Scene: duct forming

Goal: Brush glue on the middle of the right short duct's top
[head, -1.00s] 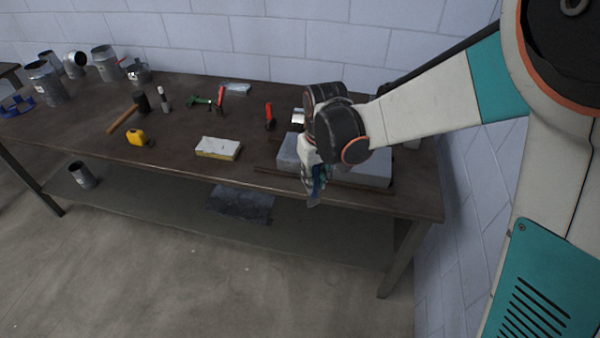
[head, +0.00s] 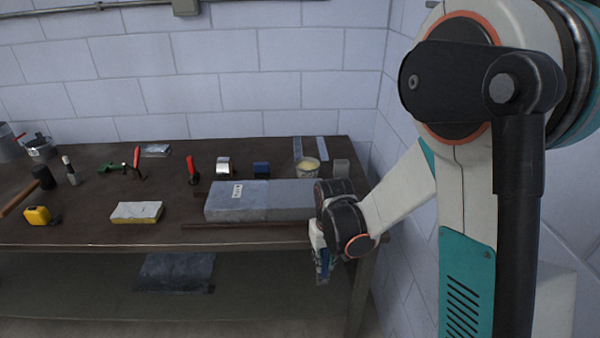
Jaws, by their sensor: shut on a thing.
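The grey ducts lie end to end near the right end of the workbench. The left one (head: 228,208) carries a small white label, and the right one (head: 290,198) has a plain top. My arm's wrist hides the right one's far right end. My gripper (head: 322,268) hangs pointing down at the bench's front edge, right of and in front of the right duct, apart from its top. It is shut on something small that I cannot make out. A pot with a pale yellow top (head: 308,165) stands behind the right duct.
Behind the ducts are a blue block (head: 261,169), a silver-and-white roll (head: 223,166) and red-handled pliers (head: 193,170). A pale block (head: 137,212) and a yellow tape measure (head: 38,215) lie left. A dark rod (head: 240,226) lies along the front. The wall is close on the right.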

